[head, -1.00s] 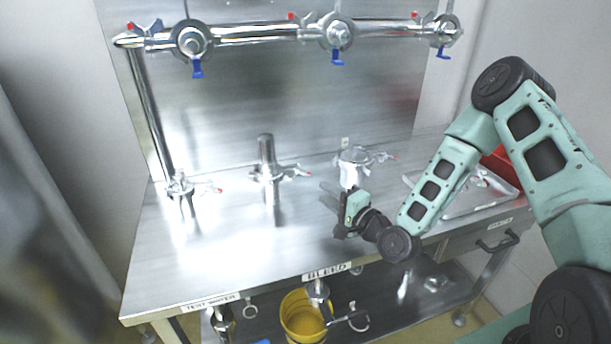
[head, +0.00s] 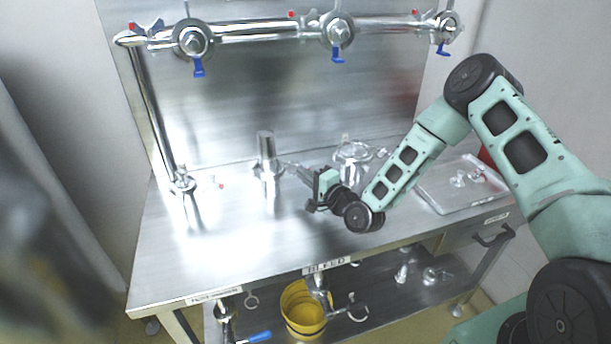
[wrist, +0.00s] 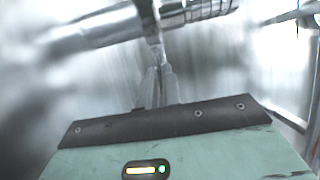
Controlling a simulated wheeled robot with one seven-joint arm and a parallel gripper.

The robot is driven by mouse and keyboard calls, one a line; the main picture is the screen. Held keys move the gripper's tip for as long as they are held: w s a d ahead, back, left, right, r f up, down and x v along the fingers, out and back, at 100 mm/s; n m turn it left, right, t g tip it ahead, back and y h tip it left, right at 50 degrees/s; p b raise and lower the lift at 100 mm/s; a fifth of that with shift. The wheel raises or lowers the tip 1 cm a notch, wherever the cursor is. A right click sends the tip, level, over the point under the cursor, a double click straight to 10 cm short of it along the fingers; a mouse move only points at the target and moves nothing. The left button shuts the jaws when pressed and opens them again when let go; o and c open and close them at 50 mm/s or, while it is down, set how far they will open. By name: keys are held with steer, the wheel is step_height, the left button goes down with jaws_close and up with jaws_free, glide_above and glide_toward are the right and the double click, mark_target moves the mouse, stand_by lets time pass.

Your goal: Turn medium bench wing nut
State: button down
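The middle bench fitting (head: 267,148) is a shiny upright metal pipe with a clamp around it. Its clamp's wing nut side (head: 287,166) points right, towards my gripper (head: 305,172). My gripper is low over the bench, just right of this clamp, with its fingers pointing left at it. In the wrist view, my narrow fingers (wrist: 158,82) reach up to a thin metal clamp part (wrist: 150,25) under a horizontal shiny pipe (wrist: 120,26). The fingers look close together. Blur and glare hide whether they touch or grip the part.
A smaller clamped fitting (head: 183,184) stands at the left of the bench (head: 235,240). A wider fitting (head: 352,152) stands behind my wrist. A clear tray (head: 450,195) lies at right. A yellow bucket (head: 301,312) is below. The bench front is clear.

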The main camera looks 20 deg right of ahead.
steer(key=shift+n, duration=0.3)
steer(key=n, duration=0.1)
steer(key=n+g+h, duration=0.1)
steer(key=n, duration=0.1)
steer(key=shift+a+r+n, duration=0.1)
steer(key=shift+r+n, duration=0.1)
steer(key=shift+n, duration=0.1)
steer(key=n+g+h+b, duration=0.1)
steer(key=n+h, duration=0.1)
steer(key=n, duration=0.2)
steer(key=shift+a+r, duration=0.1)
steer(key=n+h, duration=0.1)
steer(key=n+h+b, duration=0.1)
steer(key=n+g+b, duration=0.1)
steer(key=shift+a+n+h, duration=0.25)
steer(key=shift+n+h, duration=0.15)
steer(key=shift+r+n+h+b, duration=0.1)
steer(key=shift+n+h+b, duration=0.6)
steer(key=shift+n, duration=0.4)
steer(key=shift+h, duration=0.3)
steer(key=c, duration=1.6)
jaws_free()
